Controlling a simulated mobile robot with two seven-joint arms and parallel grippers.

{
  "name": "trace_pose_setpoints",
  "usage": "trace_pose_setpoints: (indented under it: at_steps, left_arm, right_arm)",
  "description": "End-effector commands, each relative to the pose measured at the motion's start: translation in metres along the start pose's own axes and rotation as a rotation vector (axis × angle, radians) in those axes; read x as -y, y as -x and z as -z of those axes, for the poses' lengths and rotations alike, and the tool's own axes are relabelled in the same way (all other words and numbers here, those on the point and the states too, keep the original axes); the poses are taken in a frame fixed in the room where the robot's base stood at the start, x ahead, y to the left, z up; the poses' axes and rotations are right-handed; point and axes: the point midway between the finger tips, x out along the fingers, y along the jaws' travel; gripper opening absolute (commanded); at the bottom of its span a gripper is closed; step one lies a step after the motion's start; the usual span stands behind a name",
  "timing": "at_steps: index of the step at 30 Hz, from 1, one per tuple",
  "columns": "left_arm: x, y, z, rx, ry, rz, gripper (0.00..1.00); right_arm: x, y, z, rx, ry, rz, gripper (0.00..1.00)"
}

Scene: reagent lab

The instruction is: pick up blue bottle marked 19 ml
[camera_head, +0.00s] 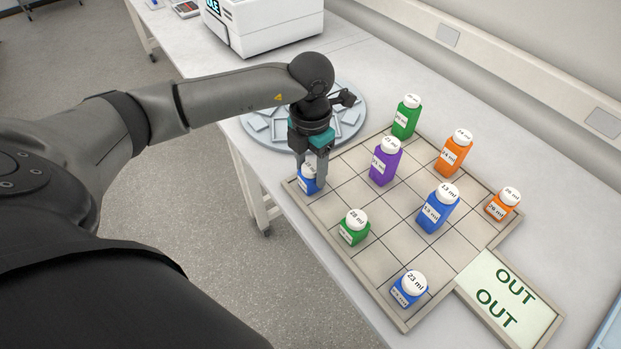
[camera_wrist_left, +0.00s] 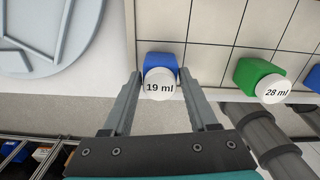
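The blue bottle marked 19 ml (camera_head: 308,187) stands upright in the corner cell of the gridded tray (camera_head: 343,270), at the tray's left end in the head view. In the left wrist view its white cap reads 19 ml and its blue body (camera_wrist_left: 161,60) shows behind the cap. My left gripper (camera_head: 311,174) points down over this bottle and partly hides it. In the left wrist view the open fingers (camera_wrist_left: 160,77) lie on either side of the cap, with a gap at each side. My right gripper is not in view.
A green 28 ml bottle (camera_head: 355,227) and a purple bottle (camera_head: 386,161) stand nearest in the tray. Other blue, green and orange bottles stand farther off. A round grey rack (camera_head: 353,98) lies behind the gripper. An OUT pad (camera_head: 508,300) adjoins the tray.

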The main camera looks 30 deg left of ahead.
Motion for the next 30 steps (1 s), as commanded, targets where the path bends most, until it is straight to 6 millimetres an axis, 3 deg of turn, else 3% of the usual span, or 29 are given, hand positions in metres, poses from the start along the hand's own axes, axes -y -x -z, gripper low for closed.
trace_pose_setpoints:
  at_steps: [2, 15, 24, 30]
  left_arm:
    - [0.0, 0.0, 0.0, 0.0, 0.0, 0.0, 0.49]
    - [0.0, 0.0, 0.0, 0.0, 0.0, 0.0, 0.0]
    - [0.0, 0.003, 0.0, 0.001, 0.0, 0.0, 0.0]
    - [0.0, 0.02, -0.001, 0.004, 0.0, -0.001, 0.0]
  right_arm:
    - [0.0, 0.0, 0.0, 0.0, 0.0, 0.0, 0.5]
    - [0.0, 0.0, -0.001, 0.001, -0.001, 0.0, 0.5]
    - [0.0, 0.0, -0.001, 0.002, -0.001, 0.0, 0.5]
    - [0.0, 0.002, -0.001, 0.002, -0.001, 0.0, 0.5]
